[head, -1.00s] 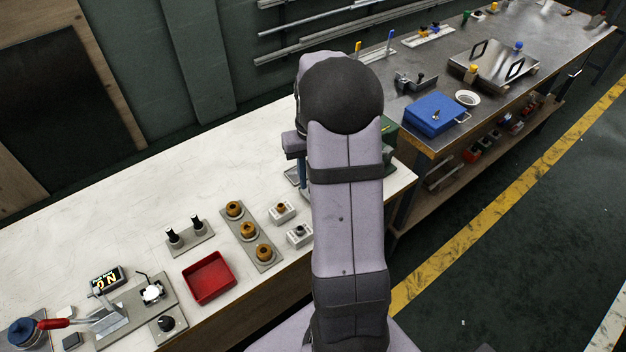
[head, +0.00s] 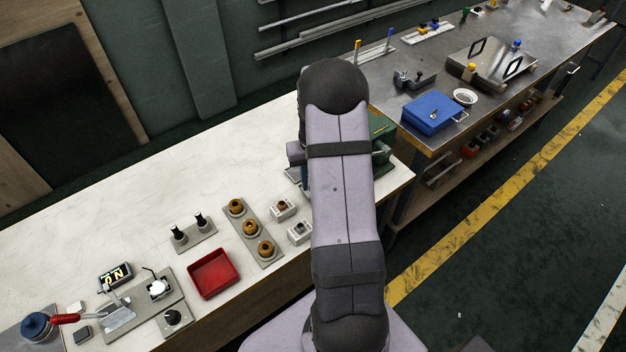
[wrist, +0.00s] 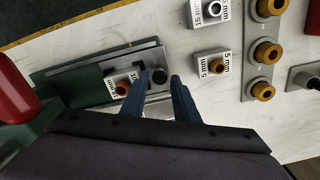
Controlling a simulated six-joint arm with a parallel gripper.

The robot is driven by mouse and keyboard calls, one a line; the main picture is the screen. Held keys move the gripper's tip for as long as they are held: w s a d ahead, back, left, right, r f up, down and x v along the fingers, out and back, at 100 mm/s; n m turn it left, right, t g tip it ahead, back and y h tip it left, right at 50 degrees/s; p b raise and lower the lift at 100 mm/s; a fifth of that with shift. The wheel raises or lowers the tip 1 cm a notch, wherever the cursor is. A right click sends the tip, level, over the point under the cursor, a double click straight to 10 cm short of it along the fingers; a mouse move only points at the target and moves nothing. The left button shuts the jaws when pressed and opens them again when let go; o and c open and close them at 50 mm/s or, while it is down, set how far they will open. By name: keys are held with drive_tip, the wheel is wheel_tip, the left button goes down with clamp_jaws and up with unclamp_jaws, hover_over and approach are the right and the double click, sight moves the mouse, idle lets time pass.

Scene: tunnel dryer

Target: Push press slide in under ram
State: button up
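The press slide (wrist: 155,60) is a grey metal plate on the green press base (wrist: 85,62) in the wrist view. A pale block marked in mm with an orange-brown ring (wrist: 122,88) sits on it. A black knob (wrist: 159,76) stands near the slide's right part. My gripper (wrist: 160,76) is open, with its two blue fingers on either side of the knob; I cannot tell whether they touch it. In the head view my arm hides most of the press; a green part (head: 383,134) shows to the right of it. The ram is not clearly visible.
A red rounded part (wrist: 12,92) is at the wrist view's left edge. White mm-marked blocks (wrist: 212,65) and a plate with brown rings (wrist: 262,70) lie to the right. A red tray (head: 214,273) and black-handled pieces (head: 190,232) are on the white bench.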

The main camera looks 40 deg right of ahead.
drive_tip(key=shift+f, duration=0.65)
clamp_jaws()
drive_tip(key=d, duration=0.7)
drive_tip(key=shift+d, duration=0.35)
drive_tip(key=shift+r, duration=0.1)
unclamp_jaws()
